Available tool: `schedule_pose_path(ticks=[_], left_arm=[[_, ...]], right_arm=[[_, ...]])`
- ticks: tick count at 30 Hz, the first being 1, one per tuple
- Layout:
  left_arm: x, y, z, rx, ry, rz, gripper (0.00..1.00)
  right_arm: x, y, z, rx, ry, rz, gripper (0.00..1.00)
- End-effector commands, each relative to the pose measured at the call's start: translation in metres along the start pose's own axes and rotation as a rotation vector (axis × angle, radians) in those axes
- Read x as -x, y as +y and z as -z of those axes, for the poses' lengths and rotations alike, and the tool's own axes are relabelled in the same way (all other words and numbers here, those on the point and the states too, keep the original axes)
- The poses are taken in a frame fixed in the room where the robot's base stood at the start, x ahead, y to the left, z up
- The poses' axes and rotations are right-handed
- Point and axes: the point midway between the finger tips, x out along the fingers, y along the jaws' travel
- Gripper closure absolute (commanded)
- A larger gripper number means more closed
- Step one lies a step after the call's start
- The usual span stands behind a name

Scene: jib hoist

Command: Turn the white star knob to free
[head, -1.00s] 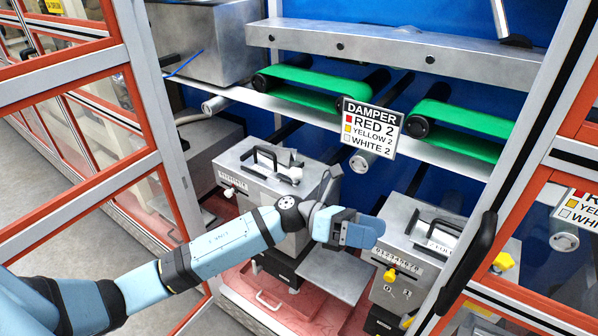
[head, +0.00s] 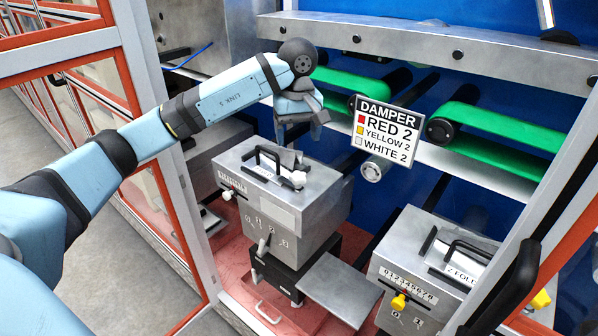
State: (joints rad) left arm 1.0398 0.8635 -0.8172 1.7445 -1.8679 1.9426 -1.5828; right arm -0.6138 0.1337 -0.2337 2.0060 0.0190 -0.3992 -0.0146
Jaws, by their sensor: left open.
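A grey metal box (head: 300,215) stands in the middle, inside the open cabinet. A small white knob (head: 228,195) sits at the left end of the scale on its front. Another white knob (head: 298,178) sits on its top, right of a black handle. I cannot tell a star shape on either knob. My left gripper (head: 299,136) is open and empty, pointing down above the back of this box, apart from both knobs. My right gripper is not in view.
A damper sign (head: 385,131) hangs right of my gripper. A second box (head: 425,275) with a yellow knob (head: 399,301) stands at right. A red-framed door (head: 110,150) stands at left.

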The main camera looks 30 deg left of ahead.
Motion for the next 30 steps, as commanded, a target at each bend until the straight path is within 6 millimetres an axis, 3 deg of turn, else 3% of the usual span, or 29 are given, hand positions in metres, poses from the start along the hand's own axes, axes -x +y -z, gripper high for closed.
schedule_pose_path(ticks=[9, 15, 28, 30], left_arm=[[-0.069, 0.0, -0.001, 0.001, -0.005, 0.002, 0.28], [-0.097, 0.0, -0.001, 0.001, -0.003, 0.0, 0.28], [-0.108, 0.001, -0.001, 0.001, -0.002, -0.002, 0.28], [-0.108, 0.001, -0.001, 0.001, -0.002, -0.002, 0.42]], right_arm=[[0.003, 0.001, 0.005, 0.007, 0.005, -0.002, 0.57], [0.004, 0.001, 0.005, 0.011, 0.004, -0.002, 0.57], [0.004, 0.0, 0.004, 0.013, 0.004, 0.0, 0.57], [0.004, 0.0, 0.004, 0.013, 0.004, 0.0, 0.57]])
